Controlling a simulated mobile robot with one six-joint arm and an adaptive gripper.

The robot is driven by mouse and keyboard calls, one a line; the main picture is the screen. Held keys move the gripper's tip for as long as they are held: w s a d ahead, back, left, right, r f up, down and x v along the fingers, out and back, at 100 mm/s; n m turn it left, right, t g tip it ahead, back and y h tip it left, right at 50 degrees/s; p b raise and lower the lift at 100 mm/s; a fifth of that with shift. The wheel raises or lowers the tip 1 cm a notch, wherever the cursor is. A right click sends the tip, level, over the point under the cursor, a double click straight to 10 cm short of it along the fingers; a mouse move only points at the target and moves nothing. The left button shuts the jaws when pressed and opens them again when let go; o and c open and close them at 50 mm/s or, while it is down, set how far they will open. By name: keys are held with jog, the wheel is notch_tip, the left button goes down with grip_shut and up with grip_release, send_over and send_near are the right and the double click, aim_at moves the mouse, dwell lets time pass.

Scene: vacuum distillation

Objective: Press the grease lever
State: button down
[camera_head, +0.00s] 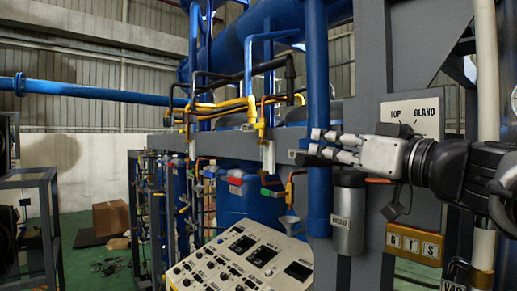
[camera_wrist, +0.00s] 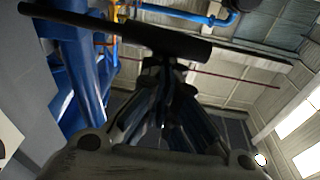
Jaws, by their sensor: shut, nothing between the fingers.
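My gripper (camera_head: 314,142) is shut and empty, its fingers pointing left beside the upright blue pipe. In the wrist view the closed fingertips (camera_wrist: 166,68) are close to a dark bar with a thick rounded end (camera_wrist: 130,30), which looks like the grease lever. The bar slants across the top of that view. I cannot tell whether the fingertips touch it. I cannot pick out the lever in the head view. A grey metal cylinder with a label (camera_head: 348,218) hangs upright just below my gripper.
The blue pipe (camera_head: 318,200) and grey frame panel (camera_head: 365,80) stand close around my gripper. A "TOP GLAND" sign (camera_head: 410,114) is behind it, and an orange "GTS" plate (camera_head: 414,244) below. A control panel (camera_head: 240,262) stands at lower left. Green floor shows farther left.

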notch_tip(320, 180, down, 7)
jog(key=n+g+y+b, duration=0.1)
jog(key=n+b, duration=0.5)
jog(key=b, duration=1)
jog(key=shift+s+a+f+n, duration=0.15)
jog(key=shift+a+f+n, duration=0.05)
jog(key=shift+n, duration=0.1)
jog(key=r, duration=0.1)
jog(key=a+r+p, duration=0.1)
jog(key=r, duration=0.1)
jog(key=r+p, duration=0.1)
jog(key=shift+s+a+r, duration=0.2)
jog(key=shift+s+a, duration=0.15)
jog(key=b, duration=0.2)
send_near(311, 160)
jog(key=shift+s+d+f, duration=0.1)
jog(key=shift+d+f, duration=0.05)
jog(key=shift+f, duration=0.15)
dwell(0.4)
